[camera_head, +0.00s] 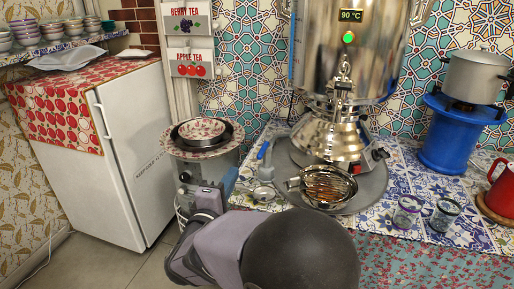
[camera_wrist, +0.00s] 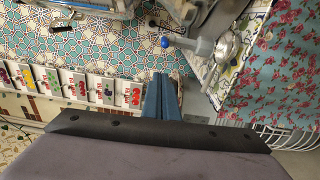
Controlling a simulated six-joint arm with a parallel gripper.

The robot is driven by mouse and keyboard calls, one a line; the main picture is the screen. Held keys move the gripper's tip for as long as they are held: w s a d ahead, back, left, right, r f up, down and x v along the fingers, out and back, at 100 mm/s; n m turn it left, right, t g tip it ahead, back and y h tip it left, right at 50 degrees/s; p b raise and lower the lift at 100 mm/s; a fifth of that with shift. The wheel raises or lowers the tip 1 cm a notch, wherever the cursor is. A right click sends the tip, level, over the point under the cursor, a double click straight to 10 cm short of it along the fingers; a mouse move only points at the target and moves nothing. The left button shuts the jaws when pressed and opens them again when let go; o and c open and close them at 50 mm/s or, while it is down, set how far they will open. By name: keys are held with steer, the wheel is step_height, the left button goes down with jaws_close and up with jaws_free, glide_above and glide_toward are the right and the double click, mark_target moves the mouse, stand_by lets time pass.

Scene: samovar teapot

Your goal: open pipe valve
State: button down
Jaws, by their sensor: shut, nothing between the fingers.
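The steel samovar (camera_head: 345,45) stands on a round grey tray, with a green light and a "90 °C" display on its front. An ornate tap (camera_head: 344,75) hangs at its front; I cannot tell for sure whether this is the pipe valve. A small blue-tipped metal piece (camera_head: 263,152) stands left of the samovar; a blue ball (camera_wrist: 165,42) on a grey metal rod shows in the wrist view. My gripper (camera_wrist: 160,80) is shut and empty, its blue fingers together below the ball in that picture and apart from it. My arm hides part of the head view.
A metal bowl with a strainer (camera_head: 328,187) sits in front of the samovar. Two glass jars (camera_head: 445,214), a red mug (camera_head: 502,190) and a grey pot (camera_head: 476,78) on a blue stand are right. A patterned plate stack (camera_head: 202,133) and white fridge (camera_head: 135,140) are left.

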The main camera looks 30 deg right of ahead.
steer(key=shift+s+a+m, duration=0.25)
steer(key=shift+s+m, duration=0.05)
steer(key=shift+s, duration=0.1)
steer(key=shift+w+d, duration=0.1)
